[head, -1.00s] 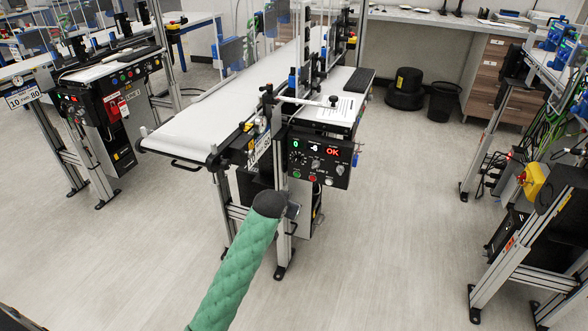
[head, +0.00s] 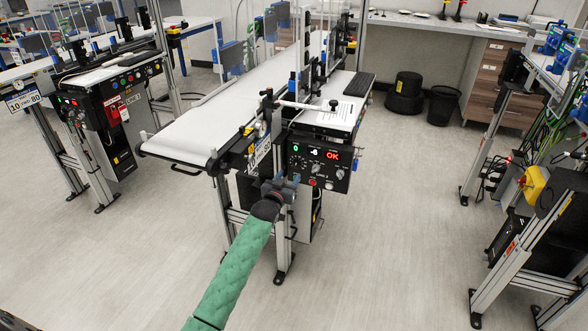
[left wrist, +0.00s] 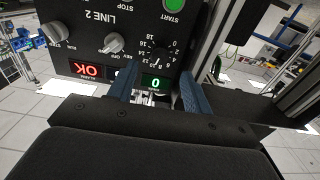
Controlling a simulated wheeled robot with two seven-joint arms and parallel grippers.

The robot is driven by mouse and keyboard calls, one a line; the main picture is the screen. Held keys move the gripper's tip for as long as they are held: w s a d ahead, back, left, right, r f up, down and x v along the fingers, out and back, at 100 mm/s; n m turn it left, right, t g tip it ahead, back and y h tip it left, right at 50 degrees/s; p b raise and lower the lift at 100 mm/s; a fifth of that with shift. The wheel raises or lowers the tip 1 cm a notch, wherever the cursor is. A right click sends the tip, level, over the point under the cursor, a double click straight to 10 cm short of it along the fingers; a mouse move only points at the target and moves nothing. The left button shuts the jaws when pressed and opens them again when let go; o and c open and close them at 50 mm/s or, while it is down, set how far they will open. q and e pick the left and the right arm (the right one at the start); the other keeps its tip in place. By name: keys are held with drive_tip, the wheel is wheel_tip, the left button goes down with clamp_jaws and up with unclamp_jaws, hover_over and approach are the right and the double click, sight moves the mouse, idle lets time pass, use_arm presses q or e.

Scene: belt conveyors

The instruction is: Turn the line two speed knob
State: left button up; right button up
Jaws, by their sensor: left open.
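My left gripper (head: 278,188) is in front of the panel's lower left. Its two blue fingers (left wrist: 159,90) are open and empty, on either side of the green display in that view. My right gripper is not in view.
The white conveyor belt (head: 230,105) runs above. Another line stands left; the floor right of the panel (head: 400,200) is clear.

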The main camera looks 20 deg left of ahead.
sight(296, 166)
use_arm(q)
drive_tip(key=shift+w+p, duration=0.35)
drive_tip(key=shift+w, duration=2.75)
drive_tip(key=c, duration=1)
